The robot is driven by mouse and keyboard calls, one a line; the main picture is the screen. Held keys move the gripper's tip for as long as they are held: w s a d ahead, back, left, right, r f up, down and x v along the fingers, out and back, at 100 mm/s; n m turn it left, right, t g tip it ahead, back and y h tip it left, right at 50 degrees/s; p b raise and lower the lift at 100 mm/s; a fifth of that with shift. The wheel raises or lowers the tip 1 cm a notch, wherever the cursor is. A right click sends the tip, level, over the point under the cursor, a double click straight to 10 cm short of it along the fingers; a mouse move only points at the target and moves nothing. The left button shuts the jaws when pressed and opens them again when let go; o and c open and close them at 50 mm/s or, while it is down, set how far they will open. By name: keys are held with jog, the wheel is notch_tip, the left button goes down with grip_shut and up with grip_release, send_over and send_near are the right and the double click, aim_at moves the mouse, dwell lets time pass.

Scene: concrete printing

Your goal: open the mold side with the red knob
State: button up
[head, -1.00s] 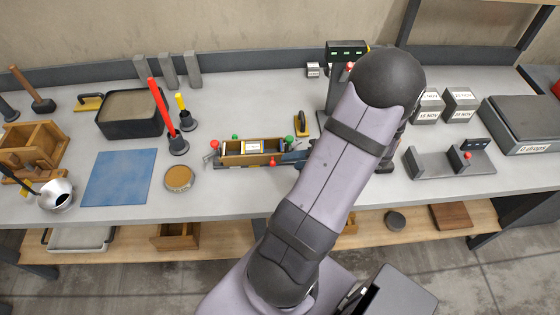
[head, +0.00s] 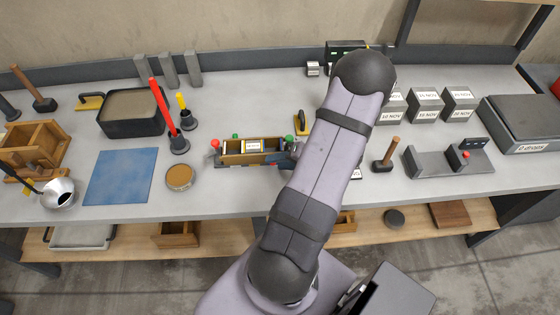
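The wooden mold (head: 236,159) lies on the grey bench left of my arm, a long open-topped box with a white label inside. A red knob (head: 215,144) stands at its left end. Green knobs show at its back, one near the left (head: 235,137) and one near the right end (head: 288,139). The mold's right end is partly hidden by my gripper (head: 280,159), a small dark shape beside my arm's edge. I cannot tell whether it touches the mold, or whether its fingers are open or shut.
A blue mat (head: 120,176) and a round tan disc (head: 180,177) lie left of the mold. Right of my arm are a mallet (head: 387,155), labelled blocks (head: 425,105) and a grey fixture (head: 430,162).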

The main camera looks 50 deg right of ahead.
grip_shut()
jog(key=shift+f, duration=0.1)
